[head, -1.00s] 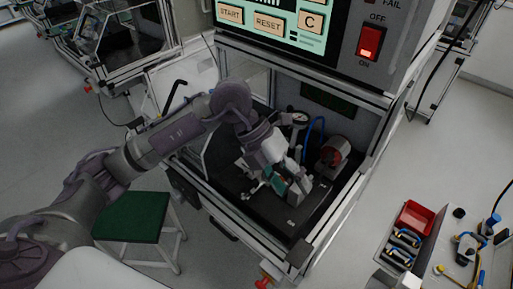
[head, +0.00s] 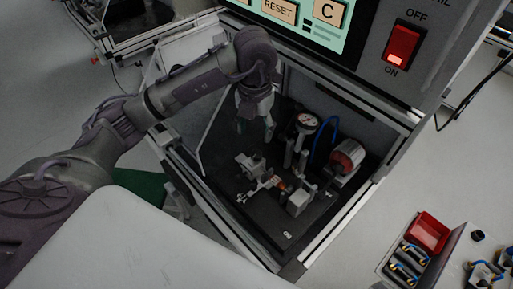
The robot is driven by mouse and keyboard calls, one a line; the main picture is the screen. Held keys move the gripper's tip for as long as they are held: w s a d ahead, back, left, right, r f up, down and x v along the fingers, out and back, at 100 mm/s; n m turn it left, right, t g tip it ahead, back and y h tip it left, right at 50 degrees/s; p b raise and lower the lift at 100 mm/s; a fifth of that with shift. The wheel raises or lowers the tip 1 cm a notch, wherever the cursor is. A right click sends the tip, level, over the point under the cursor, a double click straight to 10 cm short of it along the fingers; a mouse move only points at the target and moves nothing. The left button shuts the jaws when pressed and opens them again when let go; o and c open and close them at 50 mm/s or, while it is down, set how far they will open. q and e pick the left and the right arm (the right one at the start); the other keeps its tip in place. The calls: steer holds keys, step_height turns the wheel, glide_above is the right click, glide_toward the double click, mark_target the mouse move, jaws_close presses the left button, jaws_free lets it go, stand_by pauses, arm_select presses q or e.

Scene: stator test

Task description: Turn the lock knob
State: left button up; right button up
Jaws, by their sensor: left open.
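My left arm reaches into the open test cabinet from the left. My left gripper (head: 255,128) points down inside it and is open and empty. It hangs behind and above a small metal fixture (head: 250,165), apart from it. The fixture has clamp parts, a small orange-red part (head: 280,184) and a pale block (head: 298,202). I cannot tell for sure which part is the lock knob. A red-faced round unit (head: 347,157) stands at the right of the cabinet. My right gripper is not in view.
A pressure gauge (head: 306,123) with a blue hose (head: 324,140) stands behind the fixture. The cabinet's metal frame (head: 345,226) edges the opening. A control panel with a red switch (head: 403,43) is above. A red bin (head: 428,232) is at lower right.

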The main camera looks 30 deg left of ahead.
arm_select(q)
glide_above(256, 153)
step_height(256, 153, down, 4)
steer(key=shift+s+f+p, duration=0.1)
steer(key=shift+p, duration=0.35)
step_height(256, 153, down, 4)
steer(key=shift+r+p, duration=0.1)
steer(key=shift+p, duration=0.35)
steer(key=shift+f, duration=0.75)
steer(key=shift+c, duration=0.7)
jaws_close()
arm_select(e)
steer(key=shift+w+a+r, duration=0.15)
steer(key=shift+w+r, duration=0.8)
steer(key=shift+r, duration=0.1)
